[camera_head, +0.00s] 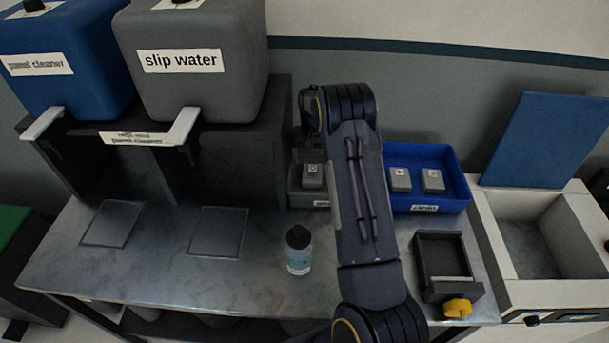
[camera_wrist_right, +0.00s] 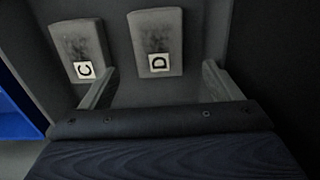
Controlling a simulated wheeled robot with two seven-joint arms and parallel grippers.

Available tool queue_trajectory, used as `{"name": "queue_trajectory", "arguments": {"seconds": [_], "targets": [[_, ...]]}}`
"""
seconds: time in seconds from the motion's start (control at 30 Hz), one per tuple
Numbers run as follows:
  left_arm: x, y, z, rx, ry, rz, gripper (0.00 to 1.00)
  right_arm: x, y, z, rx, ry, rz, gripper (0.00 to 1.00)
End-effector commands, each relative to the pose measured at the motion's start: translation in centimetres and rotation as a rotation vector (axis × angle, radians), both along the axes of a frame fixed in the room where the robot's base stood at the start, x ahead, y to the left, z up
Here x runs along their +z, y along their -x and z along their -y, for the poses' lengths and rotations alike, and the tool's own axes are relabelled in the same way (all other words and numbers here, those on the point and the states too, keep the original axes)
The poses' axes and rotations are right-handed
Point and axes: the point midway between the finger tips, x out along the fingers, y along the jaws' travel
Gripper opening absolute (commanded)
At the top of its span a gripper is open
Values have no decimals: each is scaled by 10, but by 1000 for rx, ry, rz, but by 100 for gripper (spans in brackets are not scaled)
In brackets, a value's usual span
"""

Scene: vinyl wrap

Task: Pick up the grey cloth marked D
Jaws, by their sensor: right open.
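The grey cloth marked D (camera_wrist_right: 156,40) is a folded block with a white label, lying in a grey bin (camera_wrist_right: 210,30) in the right wrist view. My right gripper (camera_wrist_right: 159,68) is open, with one finger on each side of the D label end; nothing is held. A similar grey cloth marked C (camera_wrist_right: 80,45) lies left of D, close to the left finger. In the head view, one grey cloth (camera_head: 312,180) shows in the grey bin; its letter is too small to read. My right arm hides the rest of that bin and the right gripper. My left gripper is not in view.
A blue bin (camera_head: 463,203) with two grey cloths adjoins on the right. A bottle (camera_head: 299,255) stands on the worktop (camera_head: 150,265) left of my arm. A dark tray with a yellow knob (camera_head: 457,307) is at right. Large containers stand on a shelf at back left.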

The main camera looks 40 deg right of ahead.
Motion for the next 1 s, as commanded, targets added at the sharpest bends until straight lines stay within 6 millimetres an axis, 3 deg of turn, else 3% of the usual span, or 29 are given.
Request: {"name": "queue_trajectory", "arguments": {"seconds": [0.4, 0.67, 1.0], "targets": [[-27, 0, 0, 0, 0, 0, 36, -54, 6, -4, 1, -1, -2, 85], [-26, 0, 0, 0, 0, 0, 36, -57, 5, -4, 1, 0, 1, 85], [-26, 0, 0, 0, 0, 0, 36, -56, 5, -4, 1, -1, 1, 43]]}}
